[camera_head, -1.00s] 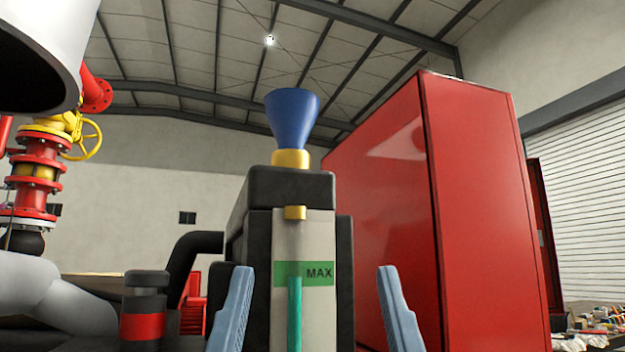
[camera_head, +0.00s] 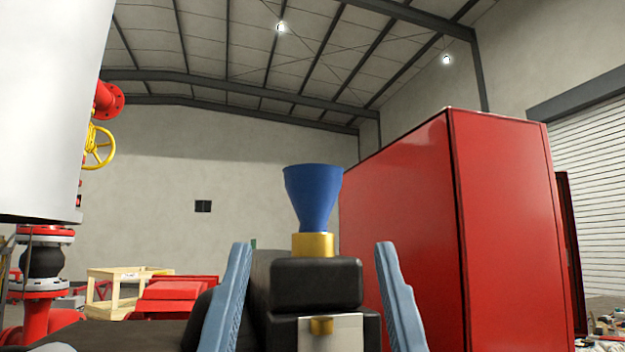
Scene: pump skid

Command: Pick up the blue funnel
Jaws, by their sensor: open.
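The blue funnel (camera_head: 313,194) stands upright, wide end up, in the middle of the view. Its narrow lower end sits in a brass-coloured collar (camera_head: 313,244) on top of a black housing (camera_head: 317,284). My gripper (camera_head: 313,250) shows as two light-blue fingers, one on each side of the housing. The fingers are wide apart with nothing held between them. Their tips are at about the height of the collar in the picture, below the funnel's cone. How far the fingers are from the funnel in depth I cannot tell.
A tall red cabinet (camera_head: 500,220) stands close on the right. A large white cylinder (camera_head: 50,110) hangs at the upper left, with red piping and a yellow handwheel (camera_head: 98,146) beside it. A wooden frame (camera_head: 115,288) is at the lower left. The space above the funnel looks clear.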

